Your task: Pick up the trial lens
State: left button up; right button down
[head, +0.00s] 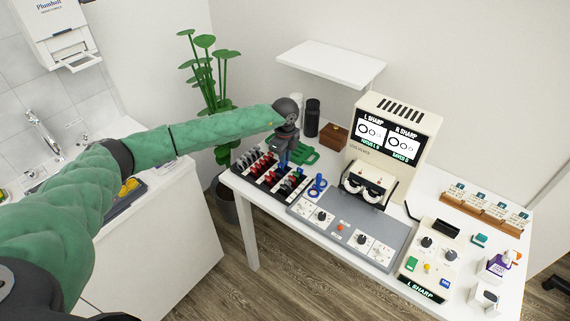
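A black rack (262,184) at the left end of the white table holds rows of small red-handled and blue-handled pieces that look like trial lenses. A blue ring-shaped piece (318,186), also like a trial lens, stands just right of the rack. My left gripper (283,162) is over the back right part of the rack, pointing down, left of and behind the blue ring. It is small and dark here, so its finger gap and any contact with a lens cannot be made out. My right gripper is not in view.
A beige viewer with a screen (392,140) stands on a grey control panel (335,232) right of the rack. A green item (306,154), dark cylinders (311,118) and a brown box (334,138) sit behind. A white shelf (331,62) hangs above. A plant (209,75) stands left.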

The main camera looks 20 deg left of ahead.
pick_arm(q)
jog(key=shift+f, duration=0.2)
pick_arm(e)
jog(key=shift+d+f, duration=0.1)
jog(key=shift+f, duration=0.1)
pick_arm(q)
grip_shut()
jog(key=shift+r, duration=0.1)
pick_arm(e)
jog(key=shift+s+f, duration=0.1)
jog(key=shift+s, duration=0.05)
